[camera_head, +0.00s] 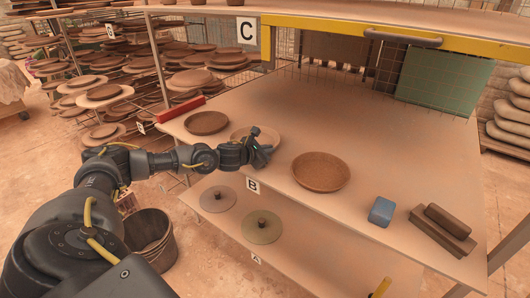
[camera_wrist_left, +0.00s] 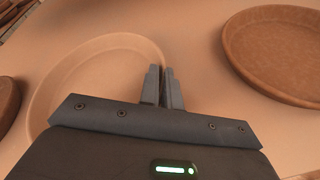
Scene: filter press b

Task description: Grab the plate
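Three round plates lie on the board. The pale shallow plate (camera_head: 242,132) is in the middle of the row; it fills the left half of the left wrist view (camera_wrist_left: 75,75). A brown plate (camera_head: 320,171) lies to its right and shows at the right of the wrist view (camera_wrist_left: 280,50). A smaller dark plate (camera_head: 206,122) lies to its left. My left gripper (camera_head: 263,142) is at the pale plate's right rim. Its fingers (camera_wrist_left: 164,85) are close together with the rim running between them, so it looks shut on that plate. The gripper hides the plate's near edge. My right gripper is out of view.
A blue block (camera_head: 381,212) and dark bars (camera_head: 443,229) lie at the board's right front. A red bar (camera_head: 180,109) lies at the left edge. A lower shelf holds two discs with knobs (camera_head: 262,227). A yellow beam (camera_head: 385,38) crosses above the back.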

